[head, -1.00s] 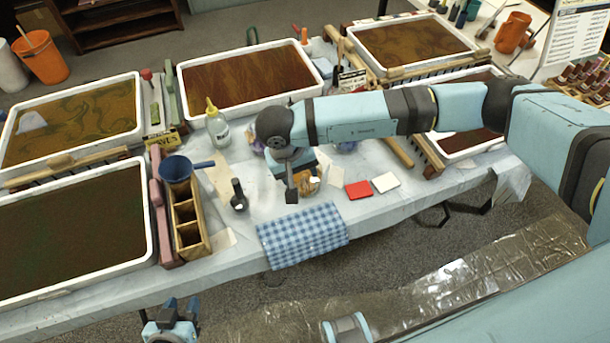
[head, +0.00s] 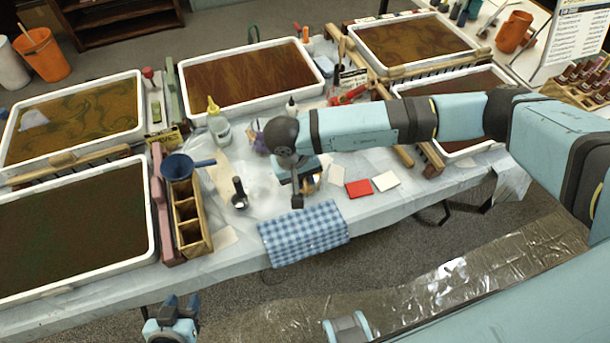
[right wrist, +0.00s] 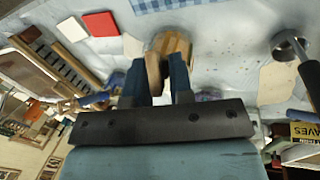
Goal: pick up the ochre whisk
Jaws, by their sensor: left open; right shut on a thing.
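My right gripper (right wrist: 160,88) points down over the front of the table, just behind the blue checked cloth (head: 303,234). In the right wrist view its fingers are shut on a tan-brown piece (right wrist: 153,72), which I take to be the ochre whisk; its shape is mostly hidden. A round, wood-coloured thing (right wrist: 174,44) shows right beside it, and I cannot tell whether the two are one. In the head view my right arm largely covers this spot. My left gripper (head: 177,305) is open and empty, low in front of the table.
Red (head: 358,189) and white (head: 385,181) cards lie to the right. White-rimmed trays surround the work area.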

